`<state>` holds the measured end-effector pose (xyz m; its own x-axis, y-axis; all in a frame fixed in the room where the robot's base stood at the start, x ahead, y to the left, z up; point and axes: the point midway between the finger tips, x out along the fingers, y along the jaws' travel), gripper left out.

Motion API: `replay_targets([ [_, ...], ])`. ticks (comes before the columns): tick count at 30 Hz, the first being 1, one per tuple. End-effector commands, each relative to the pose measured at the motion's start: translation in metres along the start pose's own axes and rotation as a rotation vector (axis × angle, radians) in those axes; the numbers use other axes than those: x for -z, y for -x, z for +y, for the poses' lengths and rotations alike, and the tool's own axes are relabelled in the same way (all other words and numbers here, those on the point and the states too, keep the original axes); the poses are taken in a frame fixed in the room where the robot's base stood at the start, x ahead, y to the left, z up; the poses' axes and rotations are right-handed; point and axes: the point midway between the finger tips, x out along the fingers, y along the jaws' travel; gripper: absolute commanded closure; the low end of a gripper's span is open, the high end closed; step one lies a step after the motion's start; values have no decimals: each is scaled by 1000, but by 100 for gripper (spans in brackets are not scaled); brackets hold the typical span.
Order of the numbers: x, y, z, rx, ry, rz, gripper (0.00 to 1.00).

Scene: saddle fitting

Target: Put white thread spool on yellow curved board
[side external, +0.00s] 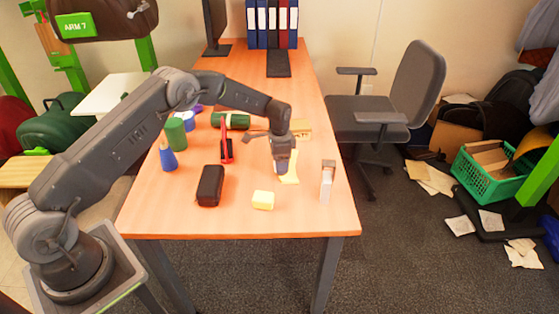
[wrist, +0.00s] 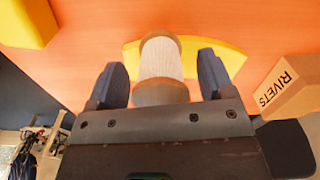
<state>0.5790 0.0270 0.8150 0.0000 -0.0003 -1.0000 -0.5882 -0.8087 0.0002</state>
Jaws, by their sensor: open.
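The white thread spool (wrist: 161,62), with tan ends, is in the wrist view between the two fingers of my gripper (wrist: 161,68). Gaps show on both sides of the spool, so the fingers are open around it and not closed on it. The yellow curved board (wrist: 229,56) lies behind the spool, showing on both sides of it. The spool appears to rest on the board, but the contact is hidden. In the side view my gripper (side external: 281,167) is low over the board (side external: 293,168). The spool cannot be clearly made out there.
A rivets box (wrist: 290,88) stands right of the gripper in the wrist view.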

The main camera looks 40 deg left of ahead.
Motion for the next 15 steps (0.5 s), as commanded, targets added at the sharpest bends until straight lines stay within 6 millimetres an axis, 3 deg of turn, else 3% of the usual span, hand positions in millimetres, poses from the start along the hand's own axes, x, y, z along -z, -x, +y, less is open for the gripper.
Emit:
replay_targets([
  [15, 1, 96, -1, 2, 0, 2, 25],
])
